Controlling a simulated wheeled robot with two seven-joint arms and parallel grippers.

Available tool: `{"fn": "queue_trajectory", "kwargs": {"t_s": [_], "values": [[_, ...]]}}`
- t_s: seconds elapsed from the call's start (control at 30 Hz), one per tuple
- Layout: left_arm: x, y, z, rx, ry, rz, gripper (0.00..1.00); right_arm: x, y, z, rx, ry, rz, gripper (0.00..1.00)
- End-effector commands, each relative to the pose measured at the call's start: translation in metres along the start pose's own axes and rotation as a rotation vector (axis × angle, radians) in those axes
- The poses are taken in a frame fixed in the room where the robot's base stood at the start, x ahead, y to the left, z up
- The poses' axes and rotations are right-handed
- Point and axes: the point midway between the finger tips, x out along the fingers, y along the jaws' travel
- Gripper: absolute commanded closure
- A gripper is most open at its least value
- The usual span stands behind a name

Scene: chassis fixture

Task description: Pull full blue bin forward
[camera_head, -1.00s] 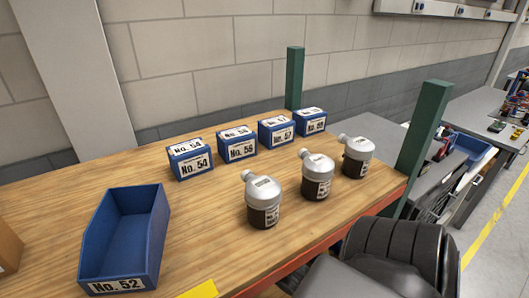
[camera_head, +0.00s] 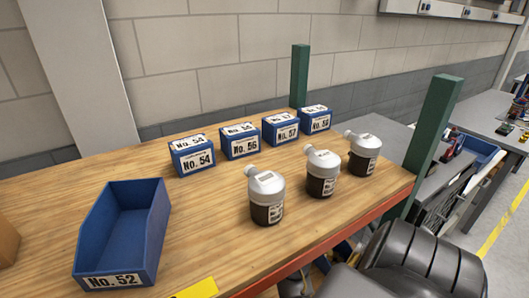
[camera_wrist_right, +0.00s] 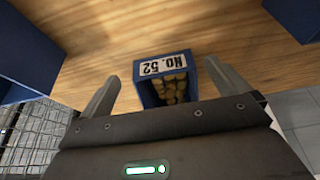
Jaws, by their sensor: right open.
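The full blue bin (camera_wrist_right: 165,68), labelled No. 52, holds several brown pieces and shows in the right wrist view on a wooden surface. Its label appears upside down there. My right gripper (camera_wrist_right: 163,78) is open, with one finger on each side of the bin in the picture. The right finger looks close to the bin's side; I cannot tell if it touches. This bin does not show in the head view. There, an empty blue bin (camera_head: 118,238), also labelled No. 52, stands on the wooden shelf top. My left gripper is not in view.
Several small blue boxes (camera_head: 240,142) stand at the back of the shelf (camera_head: 200,235), with three grey-capped bottles (camera_head: 267,197) in front. Green posts (camera_head: 430,125) rise at the right. Other blue bins (camera_wrist_right: 20,55) flank the full bin in the wrist view, with bare wood between.

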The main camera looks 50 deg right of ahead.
Motion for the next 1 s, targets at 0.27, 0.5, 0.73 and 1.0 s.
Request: {"fn": "queue_trajectory", "kwargs": {"t_s": [0.27, 0.5, 0.73, 1.0], "values": [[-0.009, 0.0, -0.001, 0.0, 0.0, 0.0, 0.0, 0.005, 0.001, -0.02, -0.001, 0.001, 0.001, 0.0], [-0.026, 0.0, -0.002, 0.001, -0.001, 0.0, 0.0, 0.021, 0.001, -0.063, -0.002, 0.001, 0.002, 0.0], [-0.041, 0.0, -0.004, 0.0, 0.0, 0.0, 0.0, 0.039, 0.001, -0.105, -0.002, -0.001, 0.002, 0.0], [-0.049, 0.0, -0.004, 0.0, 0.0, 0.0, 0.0, 0.078, 0.001, -0.111, -0.001, -0.003, 0.001, 0.0]]}}
